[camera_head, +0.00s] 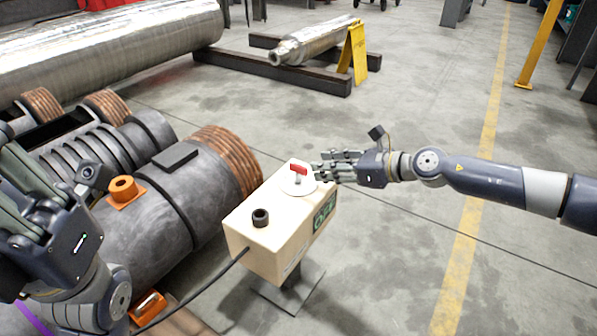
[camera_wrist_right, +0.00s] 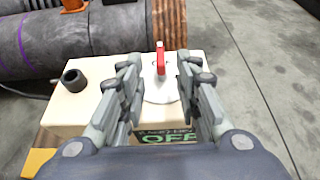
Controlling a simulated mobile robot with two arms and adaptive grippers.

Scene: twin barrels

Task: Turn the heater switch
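The heater switch (camera_head: 298,169) is a red handle on a round white plate on top of a cream box (camera_head: 262,222). It also shows in the right wrist view (camera_wrist_right: 161,60). The side of the box has a green display (camera_wrist_right: 166,137) reading OFF. My right gripper (camera_head: 318,168) is open beside the switch, coming from the right. In the right wrist view its fingers stand apart, with the red handle between and just beyond the tips; I see no contact. My left gripper (camera_head: 45,190) is at the left edge over the barrels; its finger state is unclear.
A black knob (camera_head: 261,217) sits on the box, and a black cable runs from it. Dark barrels (camera_head: 150,215) with copper-coloured threads lie left of the box. A yellow stand (camera_head: 353,55) and a metal shaft (camera_head: 312,41) are behind. The floor to the right is clear.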

